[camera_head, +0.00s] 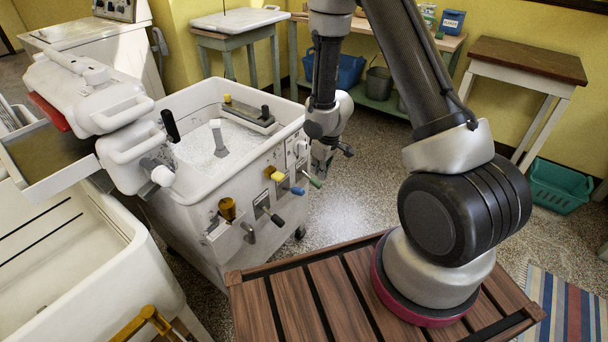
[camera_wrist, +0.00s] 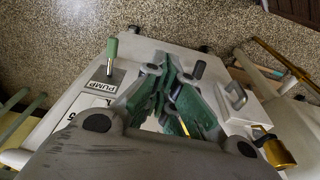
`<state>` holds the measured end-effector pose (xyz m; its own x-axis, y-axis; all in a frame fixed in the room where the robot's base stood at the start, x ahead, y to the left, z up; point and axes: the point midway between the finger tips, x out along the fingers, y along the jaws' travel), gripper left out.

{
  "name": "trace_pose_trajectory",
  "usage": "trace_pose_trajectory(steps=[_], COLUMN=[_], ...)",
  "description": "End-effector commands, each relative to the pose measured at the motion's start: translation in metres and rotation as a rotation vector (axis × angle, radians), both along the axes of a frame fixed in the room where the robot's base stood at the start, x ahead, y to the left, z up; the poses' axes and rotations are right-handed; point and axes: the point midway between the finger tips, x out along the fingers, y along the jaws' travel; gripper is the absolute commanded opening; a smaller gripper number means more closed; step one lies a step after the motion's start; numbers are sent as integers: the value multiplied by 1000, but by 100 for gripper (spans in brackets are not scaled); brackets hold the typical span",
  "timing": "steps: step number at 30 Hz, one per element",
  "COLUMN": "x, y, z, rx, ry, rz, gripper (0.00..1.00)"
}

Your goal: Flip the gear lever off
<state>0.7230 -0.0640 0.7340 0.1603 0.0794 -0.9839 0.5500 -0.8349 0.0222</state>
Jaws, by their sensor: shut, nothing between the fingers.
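The white wringer washer (camera_head: 190,215) stands left of centre in the head view, with several levers on its front side. These include a green-tipped lever (camera_head: 312,181), a blue-tipped lever (camera_head: 296,190), a yellow-knobbed lever (camera_head: 277,176) and a black-tipped lever (camera_head: 275,219). I cannot read which one is the gear lever. My gripper (camera_head: 321,165) hangs by the washer's right front corner, near the green-tipped lever. In the wrist view my gripper (camera_wrist: 175,100) is shut and empty over the control side. The green lever (camera_wrist: 112,52) shows beside a PUMP label (camera_wrist: 105,78); my fingers hide some controls.
The wringer head (camera_head: 90,95) and a second white tub (camera_head: 70,250) lie to the left. A slatted wooden platform (camera_head: 310,295) is in front. A shelf table, a small brown-topped table (camera_head: 525,60) and a green basket (camera_head: 558,187) stand behind. Speckled floor right of the washer is clear.

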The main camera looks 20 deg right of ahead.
Motion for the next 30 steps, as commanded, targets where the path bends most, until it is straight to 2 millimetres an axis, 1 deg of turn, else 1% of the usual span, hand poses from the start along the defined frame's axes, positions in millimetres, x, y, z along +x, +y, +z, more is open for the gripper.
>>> trace_pose_trajectory(steps=[1,3,6,10,20,23,25,30], x=[16,34,48,54,55,57,60,71], y=[11,26,40,46,46,48,50,59], z=[6,13,20,24,24,18,10,-21], rx=[39,90,144,174,175,176,175,174], ry=[-55,-122,-180,-211,-211,-211,-210,-208], rz=[18,40,56,52,48,49,50,49], gripper=[0,0,0,0,0,0,0,0])
